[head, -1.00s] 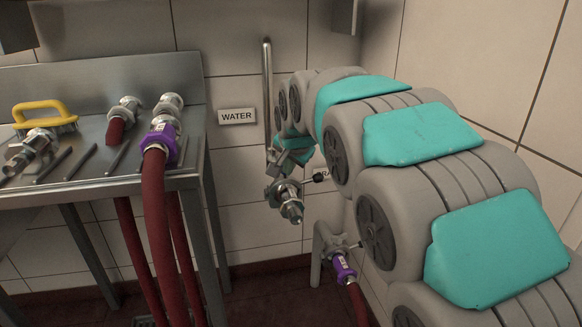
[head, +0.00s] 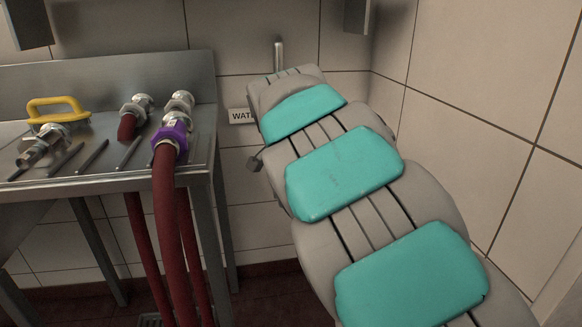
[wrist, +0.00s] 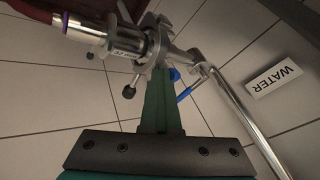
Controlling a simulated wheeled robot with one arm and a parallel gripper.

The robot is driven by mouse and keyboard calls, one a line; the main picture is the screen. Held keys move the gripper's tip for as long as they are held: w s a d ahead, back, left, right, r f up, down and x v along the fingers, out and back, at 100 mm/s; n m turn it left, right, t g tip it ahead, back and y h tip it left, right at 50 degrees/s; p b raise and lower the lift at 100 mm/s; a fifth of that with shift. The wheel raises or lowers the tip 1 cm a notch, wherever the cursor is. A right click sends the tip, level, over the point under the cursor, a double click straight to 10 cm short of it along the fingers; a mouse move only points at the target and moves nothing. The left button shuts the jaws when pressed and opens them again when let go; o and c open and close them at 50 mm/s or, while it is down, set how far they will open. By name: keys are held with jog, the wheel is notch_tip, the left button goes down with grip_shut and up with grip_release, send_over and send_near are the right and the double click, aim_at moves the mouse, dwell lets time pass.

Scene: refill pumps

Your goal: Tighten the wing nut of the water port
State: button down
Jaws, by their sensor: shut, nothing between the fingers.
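The water port is hidden behind my arm in the head view. In the wrist view it shows as a silver clamp and fitting (wrist: 128,42) at the top, with a narrow purple band near its left end. A dark-tipped stem (wrist: 129,91) stands out below the clamp; I cannot tell whether it belongs to the wing nut. My gripper (wrist: 160,76) is shut and empty, its green fingers reaching up to the clamp and covering part of it. I cannot tell whether they touch it. My gripper is hidden in the head view.
The WATER sign (wrist: 274,82) is on the tiled wall beside a steel pipe (wrist: 243,118) with a blue lever (wrist: 188,91). A steel table (head: 110,180) at left holds a yellow-handled brush (head: 57,108), metal couplings and a purple-collared red hose (head: 168,200).

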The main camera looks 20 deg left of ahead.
jog(key=shift+w, duration=0.1)
dwell(0.5)
jog(key=shift+w+d+r, duration=0.1)
jog(key=shift+w+d, duration=0.35)
jog(key=shift+d, duration=0.15)
